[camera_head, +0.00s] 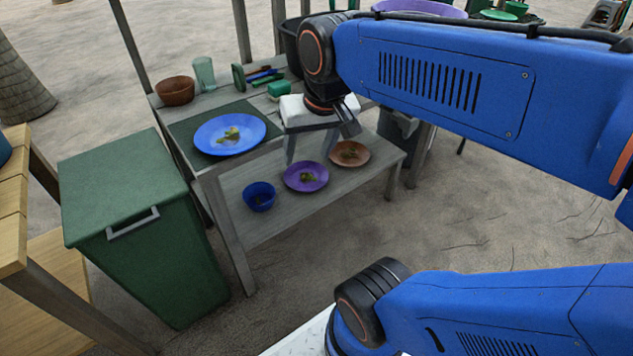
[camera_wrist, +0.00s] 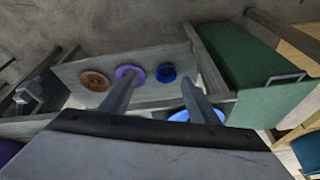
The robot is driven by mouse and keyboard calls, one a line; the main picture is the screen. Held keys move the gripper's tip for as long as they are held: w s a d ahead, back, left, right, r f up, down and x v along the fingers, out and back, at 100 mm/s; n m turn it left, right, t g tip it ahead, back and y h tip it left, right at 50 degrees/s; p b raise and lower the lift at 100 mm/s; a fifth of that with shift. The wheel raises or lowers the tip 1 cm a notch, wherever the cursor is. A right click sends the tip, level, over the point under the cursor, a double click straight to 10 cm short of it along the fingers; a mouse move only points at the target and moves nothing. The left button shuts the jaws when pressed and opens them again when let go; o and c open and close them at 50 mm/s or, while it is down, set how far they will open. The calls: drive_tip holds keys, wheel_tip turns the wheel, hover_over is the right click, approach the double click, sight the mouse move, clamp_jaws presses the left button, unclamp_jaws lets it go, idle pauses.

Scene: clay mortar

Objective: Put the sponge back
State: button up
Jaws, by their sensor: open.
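My gripper (camera_head: 309,152) is open in the head view, with its fingers pointing down in front of the table's right part. The wrist view shows the gripper (camera_wrist: 161,84) with its fingers apart and nothing between them. A small green block (camera_head: 279,89), possibly the sponge, lies on the tabletop just behind and left of the gripper. Another green block (camera_head: 238,77) stands upright beside several slim coloured items (camera_head: 263,76); I cannot tell which is the sponge. No sponge shows in the wrist view.
A blue plate (camera_head: 230,134) with scraps lies on a dark mat. A brown bowl (camera_head: 175,91) and a glass (camera_head: 204,73) stand behind. The lower shelf holds a blue bowl (camera_head: 259,196), purple plate (camera_head: 306,176) and brown plate (camera_head: 349,153). A green bin (camera_head: 125,190) stands left.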

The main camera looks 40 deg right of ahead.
drive_tip(key=s+a+f+n+t, duration=0.1)
drive_tip(key=s+f+n, duration=0.2)
drive_tip(key=s+f, duration=0.1)
drive_tip(key=shift+s+a+f, duration=0.2)
drive_tip(key=shift+s+f, duration=0.2)
drive_tip(key=shift+s, duration=0.05)
idle(1.0)
